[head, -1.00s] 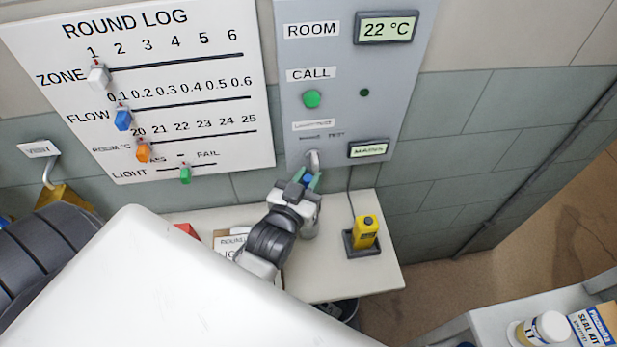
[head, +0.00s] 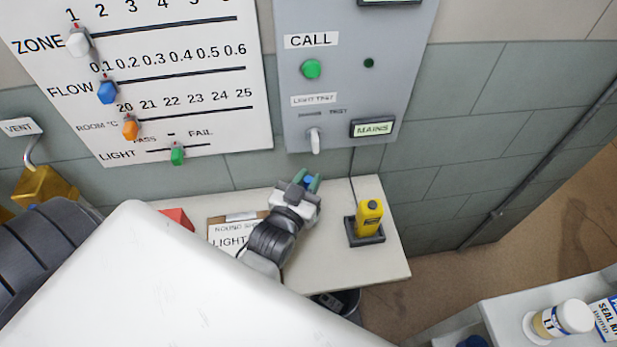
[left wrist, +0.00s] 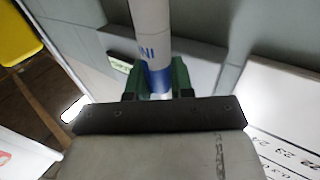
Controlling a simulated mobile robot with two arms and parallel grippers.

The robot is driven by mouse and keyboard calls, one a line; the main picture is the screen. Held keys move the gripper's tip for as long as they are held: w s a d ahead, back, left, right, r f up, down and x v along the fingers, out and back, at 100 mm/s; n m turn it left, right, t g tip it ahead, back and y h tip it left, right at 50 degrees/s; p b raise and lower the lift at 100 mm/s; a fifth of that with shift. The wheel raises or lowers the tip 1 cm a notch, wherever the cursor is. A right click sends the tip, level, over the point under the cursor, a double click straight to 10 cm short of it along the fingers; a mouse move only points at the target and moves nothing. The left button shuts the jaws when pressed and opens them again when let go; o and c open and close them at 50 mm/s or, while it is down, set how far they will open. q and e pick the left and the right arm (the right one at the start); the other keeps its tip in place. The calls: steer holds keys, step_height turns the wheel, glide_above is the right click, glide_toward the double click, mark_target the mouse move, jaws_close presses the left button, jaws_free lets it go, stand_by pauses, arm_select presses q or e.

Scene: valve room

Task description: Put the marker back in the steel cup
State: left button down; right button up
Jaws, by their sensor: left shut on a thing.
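My left gripper (head: 309,182) is shut on the marker (head: 309,180), above the back of the white shelf and below the toggle switch of the grey panel. In the head view only a small blue bit of the marker shows between the green fingertips. In the left wrist view the marker (left wrist: 151,35) is a whitish cylinder with a blue band, held between the green fingers (left wrist: 157,80) and reaching up out of the picture. I cannot make out the steel cup in either current view. My right gripper is not in view.
The white shelf (head: 345,275) bears a yellow handheld device (head: 369,217) in a dark holder and a clipboard (head: 226,236). The grey panel (head: 350,85) and slider board (head: 190,100) are on the wall behind. A side table with a jar (head: 560,319) is at lower right.

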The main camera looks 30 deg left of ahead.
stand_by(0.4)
arm_select(q)
steer(key=c, duration=0.9)
jaws_free()
steer(key=shift+s+f, duration=0.1)
steer(key=shift+s, duration=0.35)
steer(key=s+b, duration=0.2)
steer(key=s, duration=0.8)
steer(key=shift+d, duration=0.3)
